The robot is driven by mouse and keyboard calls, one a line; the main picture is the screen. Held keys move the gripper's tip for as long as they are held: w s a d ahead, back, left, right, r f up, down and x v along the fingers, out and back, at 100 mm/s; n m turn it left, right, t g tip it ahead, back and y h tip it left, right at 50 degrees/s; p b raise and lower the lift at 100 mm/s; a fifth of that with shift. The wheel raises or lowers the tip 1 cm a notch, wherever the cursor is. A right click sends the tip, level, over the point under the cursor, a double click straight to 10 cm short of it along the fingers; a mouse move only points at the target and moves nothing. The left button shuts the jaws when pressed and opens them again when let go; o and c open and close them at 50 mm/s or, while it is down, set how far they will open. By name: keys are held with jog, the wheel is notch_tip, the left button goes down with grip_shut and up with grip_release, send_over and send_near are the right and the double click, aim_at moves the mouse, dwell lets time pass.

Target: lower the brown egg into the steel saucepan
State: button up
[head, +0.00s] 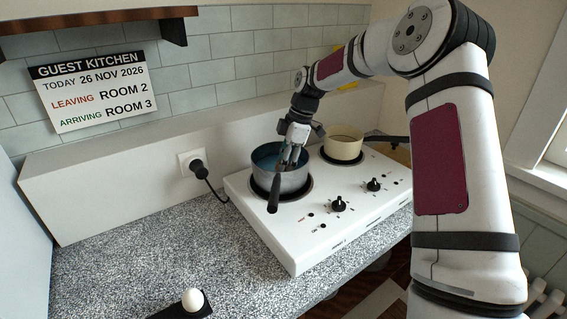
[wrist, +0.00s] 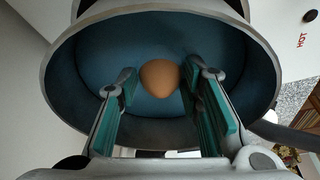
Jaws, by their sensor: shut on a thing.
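The steel saucepan (head: 283,184) stands on the left hob plate, with its dark handle pointing to the front. Its inside looks blue in both views. My gripper (head: 291,157) points down into the pan's mouth from above. In the wrist view my gripper (wrist: 160,82) has its two teal-padded fingers on either side of the brown egg (wrist: 160,77), shut on it. The egg lies within the outline of the saucepan (wrist: 262,75) there. I cannot tell whether it touches the bottom. In the head view the egg is hidden by the fingers.
A cream pan (head: 343,150) stands on the right plate of the white hob (head: 300,238), close to my gripper. The speckled worktop (head: 140,240) is clear at left. A plug (head: 195,166) is in the wall behind.

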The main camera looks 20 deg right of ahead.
jog(key=o, duration=1.2)
jog(key=shift+o, duration=0.2)
jog(key=v, duration=1.2)
